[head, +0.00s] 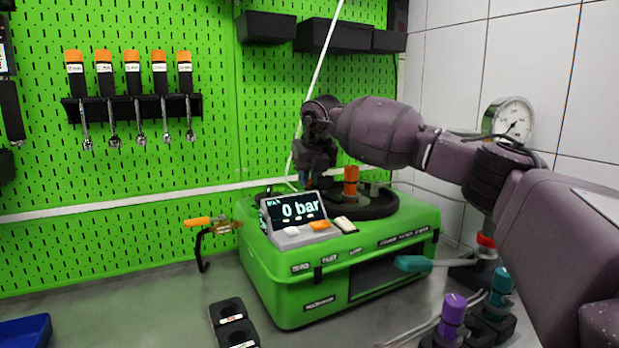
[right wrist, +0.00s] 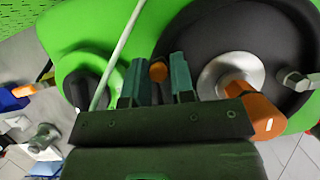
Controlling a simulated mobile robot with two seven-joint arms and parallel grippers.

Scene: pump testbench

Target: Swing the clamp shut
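My right gripper (head: 308,182) points down over the back of the green test bench (head: 290,290), behind the display. In the right wrist view its two teal fingers (right wrist: 158,82) stand apart. A small orange knob (right wrist: 158,72) shows in the gap between them, with space at its sides. It may be the clamp's handle tip; the rest of the clamp is hidden or unclear. An orange upright cylinder (head: 351,180) stands on the black disc (head: 380,205), right of the gripper; it also shows in the right wrist view (right wrist: 255,108). My left gripper is out of view.
The display (head: 292,212) reads 0 bar. A thin pale rod or hose (head: 318,75) rises close to the gripper. An orange-handled tool (head: 200,222) is left of the bench. Purple (head: 453,312) and teal (head: 502,283) parts stand at the right front. A gauge (head: 510,118) is at the wall.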

